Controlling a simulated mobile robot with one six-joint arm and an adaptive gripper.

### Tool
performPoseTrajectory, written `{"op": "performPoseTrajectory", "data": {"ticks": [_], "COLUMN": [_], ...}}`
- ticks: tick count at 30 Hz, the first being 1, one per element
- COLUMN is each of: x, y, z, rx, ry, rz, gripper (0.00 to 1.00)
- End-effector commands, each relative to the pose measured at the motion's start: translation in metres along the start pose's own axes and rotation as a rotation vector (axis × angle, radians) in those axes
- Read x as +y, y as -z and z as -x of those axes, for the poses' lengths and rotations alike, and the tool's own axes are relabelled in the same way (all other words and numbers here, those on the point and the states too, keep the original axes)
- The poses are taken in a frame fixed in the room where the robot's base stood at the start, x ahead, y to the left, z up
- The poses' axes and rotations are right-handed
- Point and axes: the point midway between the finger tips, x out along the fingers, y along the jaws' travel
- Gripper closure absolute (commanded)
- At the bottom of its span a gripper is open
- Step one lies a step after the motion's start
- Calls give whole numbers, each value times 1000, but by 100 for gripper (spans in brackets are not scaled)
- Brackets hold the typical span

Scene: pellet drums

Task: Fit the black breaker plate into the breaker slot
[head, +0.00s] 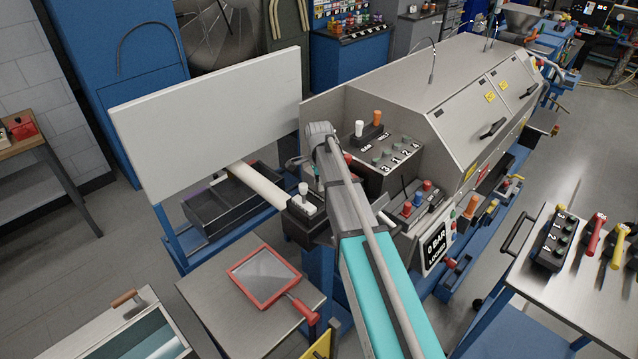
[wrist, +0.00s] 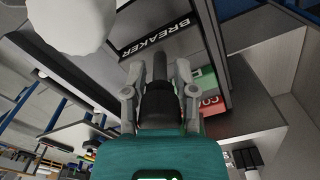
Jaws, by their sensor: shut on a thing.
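In the wrist view my gripper (wrist: 157,78) is shut on a black, round, handle-like piece (wrist: 158,106), which I take to be the black breaker plate's grip. A thinner dark stem runs from it toward the machine. The plate's far end is hidden or too dark to make out. A black label reading BREAKER (wrist: 155,38) lies just beyond the fingertips. The slot opening itself cannot be made out, so I cannot tell whether the plate touches it. In the head view my arm covers most of the gripper and the held piece.
A white cylinder (head: 258,186) runs to a black block (head: 302,218) with a white knob, beside my wrist. A control box (head: 385,160) with knobs stands close on the right. A large pale panel (head: 205,125) stands left. A red-framed screen (head: 263,277) lies on a front table.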

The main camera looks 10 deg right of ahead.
Motion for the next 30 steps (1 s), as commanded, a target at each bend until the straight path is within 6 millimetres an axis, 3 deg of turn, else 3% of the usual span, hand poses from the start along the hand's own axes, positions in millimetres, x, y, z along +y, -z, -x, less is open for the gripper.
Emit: {"op": "performPoseTrajectory", "data": {"ticks": [11,12,18,30], "x": [0,0,0,0], "y": [0,0,0,0], "z": [-7,-7,-6,-6], "rx": [0,0,0,0], "ry": [0,0,0,0], "rz": [0,0,0,0], "gripper": [100,62,25,23]}}
